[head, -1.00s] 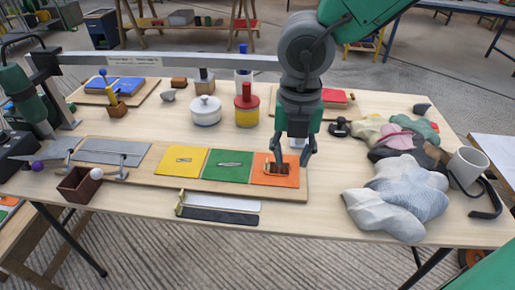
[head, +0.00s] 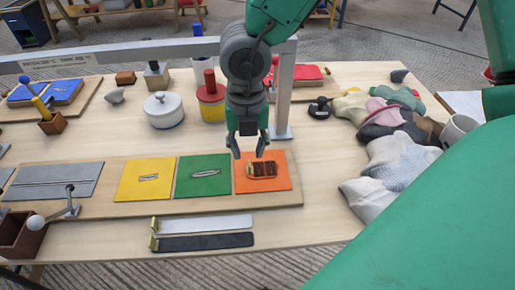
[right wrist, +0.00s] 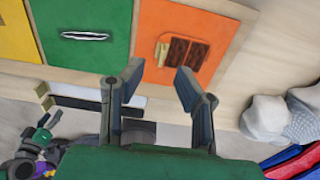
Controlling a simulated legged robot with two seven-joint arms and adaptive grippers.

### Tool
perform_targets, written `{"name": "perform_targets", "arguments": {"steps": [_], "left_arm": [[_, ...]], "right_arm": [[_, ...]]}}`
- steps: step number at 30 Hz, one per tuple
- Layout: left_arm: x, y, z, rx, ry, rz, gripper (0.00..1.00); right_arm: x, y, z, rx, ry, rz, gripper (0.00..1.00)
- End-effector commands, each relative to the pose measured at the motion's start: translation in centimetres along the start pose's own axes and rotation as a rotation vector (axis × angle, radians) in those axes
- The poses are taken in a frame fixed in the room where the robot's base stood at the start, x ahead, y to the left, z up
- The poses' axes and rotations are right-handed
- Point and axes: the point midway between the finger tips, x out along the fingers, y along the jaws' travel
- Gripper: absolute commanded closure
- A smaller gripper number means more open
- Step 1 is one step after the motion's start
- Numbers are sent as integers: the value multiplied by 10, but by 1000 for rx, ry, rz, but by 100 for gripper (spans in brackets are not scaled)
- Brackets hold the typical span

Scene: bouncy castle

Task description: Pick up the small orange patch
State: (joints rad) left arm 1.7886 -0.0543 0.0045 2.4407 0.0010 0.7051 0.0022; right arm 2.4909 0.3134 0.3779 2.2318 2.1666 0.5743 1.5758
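The orange square panel (head: 282,181) lies at the right end of a wooden board, with a dark brown opening (head: 263,170) in it. In the right wrist view the opening (right wrist: 186,53) shows brown inside. My left gripper is out of view.
Green (head: 204,184) and yellow (head: 131,184) panels with slits lie left on the board (head: 100,207). White and black strips (head: 205,241) lie in front. A lidded pot (head: 164,110) and a yellow-red canister (head: 211,101) stand behind. Crumpled cloths (head: 400,165) lie right.

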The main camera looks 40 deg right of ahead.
Motion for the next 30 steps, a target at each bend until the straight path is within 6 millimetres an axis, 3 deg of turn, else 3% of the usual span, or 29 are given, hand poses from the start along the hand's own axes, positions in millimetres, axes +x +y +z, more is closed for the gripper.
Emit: {"name": "perform_targets", "arguments": {"steps": [12,20,23,30], "left_arm": [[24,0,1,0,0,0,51],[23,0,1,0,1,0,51],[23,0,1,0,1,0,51],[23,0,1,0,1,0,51]], "right_arm": [[50,0,1,-2,-3,-7,72],[52,-2,2,0,-2,-1,72],[52,-2,3,0,-1,0,100],[52,-1,2,-1,-2,-3,100]]}}
